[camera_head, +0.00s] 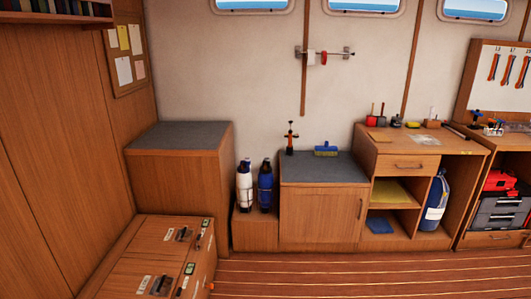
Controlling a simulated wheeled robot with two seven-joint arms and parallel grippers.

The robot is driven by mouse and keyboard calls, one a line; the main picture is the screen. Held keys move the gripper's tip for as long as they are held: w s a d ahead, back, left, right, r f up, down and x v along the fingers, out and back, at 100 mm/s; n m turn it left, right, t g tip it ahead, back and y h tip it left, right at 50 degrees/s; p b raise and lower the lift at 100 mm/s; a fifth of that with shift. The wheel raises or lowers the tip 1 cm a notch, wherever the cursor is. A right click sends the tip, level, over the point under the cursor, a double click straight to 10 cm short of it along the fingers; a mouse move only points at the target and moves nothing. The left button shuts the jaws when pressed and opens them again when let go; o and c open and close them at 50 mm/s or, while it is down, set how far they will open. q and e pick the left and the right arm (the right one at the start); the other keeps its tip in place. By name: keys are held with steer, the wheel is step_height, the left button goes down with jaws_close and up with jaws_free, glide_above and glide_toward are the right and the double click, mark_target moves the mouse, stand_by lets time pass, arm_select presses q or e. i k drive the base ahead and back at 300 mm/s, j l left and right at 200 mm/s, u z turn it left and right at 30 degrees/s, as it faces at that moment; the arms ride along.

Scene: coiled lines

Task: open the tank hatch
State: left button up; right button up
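A wooden chest or bench (205,262) stands at the lower left, its front part cut off by the bottom edge. Its top carries two panels that look like hatches, a far panel (153,234) and a near panel (128,275). Each has a dark latch or handle and a small white label, too small to read. Small green-and-white devices (206,222) sit along the right rim. Both panels look flat and closed. I cannot tell which one is the tank hatch. Neither gripper is in view.
A grey-topped cabinet (181,136) stands behind the chest. Two bottles (265,185) stand on a low box beside a grey-topped cupboard (322,170). An open-shelved bench (425,145) is further right. The plank floor (350,278) in front is clear.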

mark_target(168, 236)
steer(key=i+l, duration=0.1)
steer(key=i, duration=1.25)
steer(key=i+u, duration=0.4)
steer(key=i+l+u, duration=0.15)
steer(key=u, duration=0.25)
steer(key=i+l+u, duration=0.2)
steer(key=u, duration=0.15)
steer(key=i+l+u, duration=0.2)
steer(key=l+u, duration=0.2)
steer(key=i+l+u, duration=0.25)
steer(key=u, duration=0.15)
steer(key=i+l+u, duration=0.6)
steer(key=l+u, duration=0.15)
steer(key=l, duration=0.1)
